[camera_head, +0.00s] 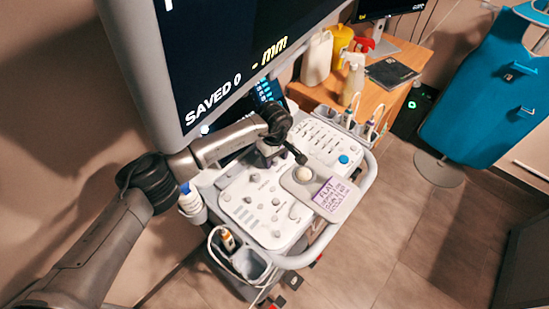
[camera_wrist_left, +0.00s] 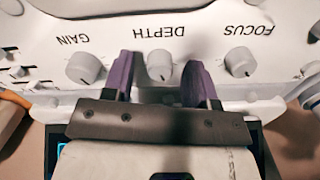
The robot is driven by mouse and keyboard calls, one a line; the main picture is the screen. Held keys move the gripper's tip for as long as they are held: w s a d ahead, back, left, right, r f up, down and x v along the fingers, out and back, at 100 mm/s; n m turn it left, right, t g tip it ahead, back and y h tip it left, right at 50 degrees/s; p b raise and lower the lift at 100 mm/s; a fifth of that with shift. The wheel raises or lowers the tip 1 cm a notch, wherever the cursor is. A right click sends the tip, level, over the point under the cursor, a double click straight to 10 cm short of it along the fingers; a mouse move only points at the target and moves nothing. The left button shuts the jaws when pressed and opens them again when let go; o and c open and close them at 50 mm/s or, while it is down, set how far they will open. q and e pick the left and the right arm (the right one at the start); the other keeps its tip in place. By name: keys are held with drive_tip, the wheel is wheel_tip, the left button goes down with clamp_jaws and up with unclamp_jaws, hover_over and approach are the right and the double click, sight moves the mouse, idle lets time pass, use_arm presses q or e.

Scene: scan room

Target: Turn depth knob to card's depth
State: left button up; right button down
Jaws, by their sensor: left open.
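The depth knob (camera_wrist_left: 160,65) is a small pale round knob under the label DEPTH, which appears upside down in the left wrist view. My left gripper (camera_wrist_left: 160,72) is open, with one purple finger on either side of this knob; I cannot tell whether they touch it. In the head view my left arm reaches over the console (camera_head: 240,190). My right gripper is out of view.
The gain knob (camera_wrist_left: 84,67) and focus knob (camera_wrist_left: 240,62) flank the depth knob. A large monitor (camera_head: 225,60) hangs above the console. A pale trackball (camera_head: 303,174) lies beside the card. Bottles stand on the wooden side table (camera_head: 325,92).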

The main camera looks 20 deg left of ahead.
use_arm(q)
drive_tip(key=shift+f, duration=0.15)
drive_tip(key=shift+c, duration=0.5)
drive_tip(key=c, duration=0.8)
drive_tip(key=shift+c, duration=0.2)
drive_tip(key=n, duration=0.3)
drive_tip(key=n+p, duration=0.1)
drive_tip(key=n, duration=0.3)
drive_tip(key=shift+n, duration=0.4)
